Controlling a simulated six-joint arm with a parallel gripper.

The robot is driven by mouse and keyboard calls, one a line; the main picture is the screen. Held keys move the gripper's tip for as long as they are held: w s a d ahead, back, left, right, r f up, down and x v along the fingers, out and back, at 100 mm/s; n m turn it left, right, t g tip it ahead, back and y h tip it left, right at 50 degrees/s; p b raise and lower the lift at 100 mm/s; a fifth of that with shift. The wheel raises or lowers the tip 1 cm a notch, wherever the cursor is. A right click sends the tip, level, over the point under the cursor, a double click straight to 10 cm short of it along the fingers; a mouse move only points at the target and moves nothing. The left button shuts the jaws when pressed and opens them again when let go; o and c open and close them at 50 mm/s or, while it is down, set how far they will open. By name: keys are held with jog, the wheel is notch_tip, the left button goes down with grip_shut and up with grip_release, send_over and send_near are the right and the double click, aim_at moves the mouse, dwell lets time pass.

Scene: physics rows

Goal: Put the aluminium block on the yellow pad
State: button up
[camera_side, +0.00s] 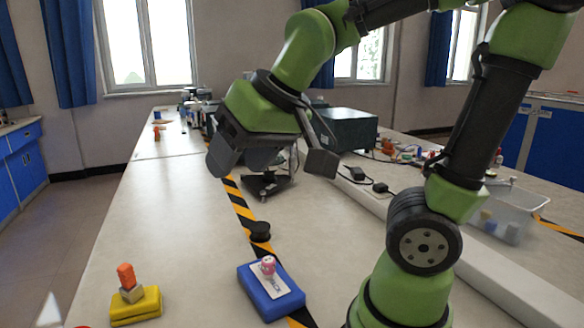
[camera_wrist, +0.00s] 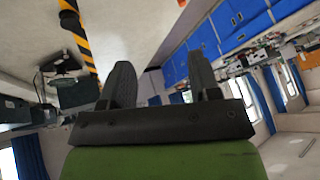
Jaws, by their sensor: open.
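A yellow pad (camera_side: 148,308) lies on the table at the front left of the side view. A small grey-beige block (camera_side: 131,295), which looks like the aluminium block, sits on it, with an orange piece (camera_side: 126,275) standing on top of the block. My gripper (camera_side: 268,160) is high above the table, well behind and to the right of the pad. Its fingers are apart with nothing between them. The wrist view also shows the open, empty gripper (camera_wrist: 162,76); neither the pad nor the block can be made out there.
A blue pad (camera_side: 284,303) with a white label and a small pink piece (camera_side: 268,265) lies front centre. A black round object (camera_side: 260,231) stands behind it, near black-yellow tape (camera_side: 238,204). A clear bin (camera_side: 512,210) is at right. The table's left middle is clear.

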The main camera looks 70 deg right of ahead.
jog(key=s+a+y, duration=0.1)
jog(key=s, duration=0.6)
jog(key=shift+s+a+y, duration=0.25)
jog(key=shift+s+y, duration=0.05)
jog(key=shift+s, duration=0.1)
